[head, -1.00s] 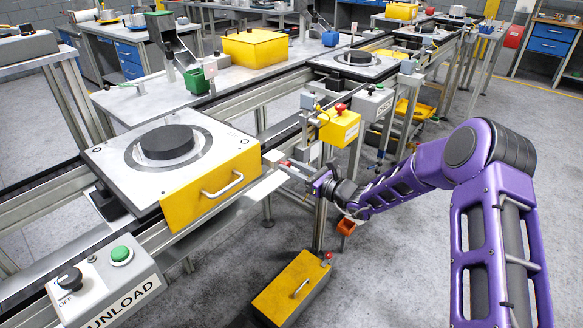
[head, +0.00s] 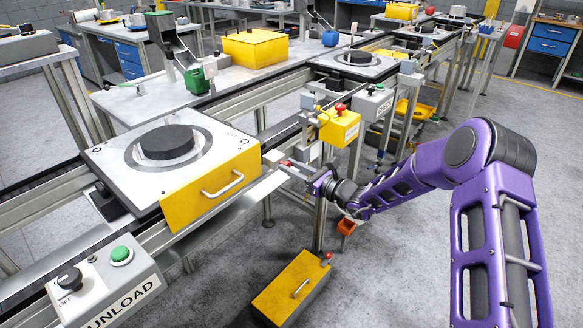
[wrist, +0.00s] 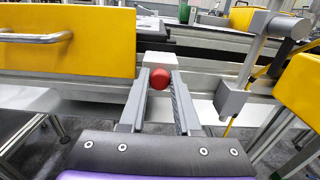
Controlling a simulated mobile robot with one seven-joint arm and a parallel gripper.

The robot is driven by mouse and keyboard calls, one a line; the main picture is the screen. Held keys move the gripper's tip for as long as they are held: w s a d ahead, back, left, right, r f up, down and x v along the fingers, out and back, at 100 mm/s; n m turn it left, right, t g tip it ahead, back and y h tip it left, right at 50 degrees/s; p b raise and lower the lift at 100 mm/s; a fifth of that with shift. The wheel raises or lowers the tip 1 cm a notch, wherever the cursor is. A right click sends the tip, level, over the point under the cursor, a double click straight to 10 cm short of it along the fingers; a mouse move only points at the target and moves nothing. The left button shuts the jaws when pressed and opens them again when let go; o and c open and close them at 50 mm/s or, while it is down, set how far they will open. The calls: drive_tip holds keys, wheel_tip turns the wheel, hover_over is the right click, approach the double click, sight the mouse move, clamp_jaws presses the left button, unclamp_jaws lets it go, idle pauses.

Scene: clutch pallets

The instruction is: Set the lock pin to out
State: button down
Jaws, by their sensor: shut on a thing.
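The lock pin's round red knob (wrist: 160,79) sits between the two grey fingers of my gripper (wrist: 161,86) in the wrist view. The fingers are shut on it. A pale block (wrist: 160,61) lies just beyond the knob, and the pin's shaft is hidden behind the knob. In the head view my gripper (head: 298,170) is at the rail's front edge, right of the yellow-fronted pallet (head: 195,205). The knob is very small there, so how far out the pin stands is hard to tell.
A yellow box with a red button (head: 340,126) stands on a post close to the right of my gripper. A yellow case (head: 290,288) is on the floor below. The floor at right is open.

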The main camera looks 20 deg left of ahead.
drive_tip(key=shift+v, duration=1)
drive_tip(key=c, duration=1)
unclamp_jaws()
drive_tip(key=shift+f, duration=0.1)
drive_tip(key=shift+c, duration=0.2)
drive_tip(key=o, duration=0.4)
drive_tip(key=p+v, duration=0.1)
drive_tip(key=v, duration=1.6)
drive_tip(key=shift+s+d, duration=0.15)
drive_tip(key=shift+d, duration=0.05)
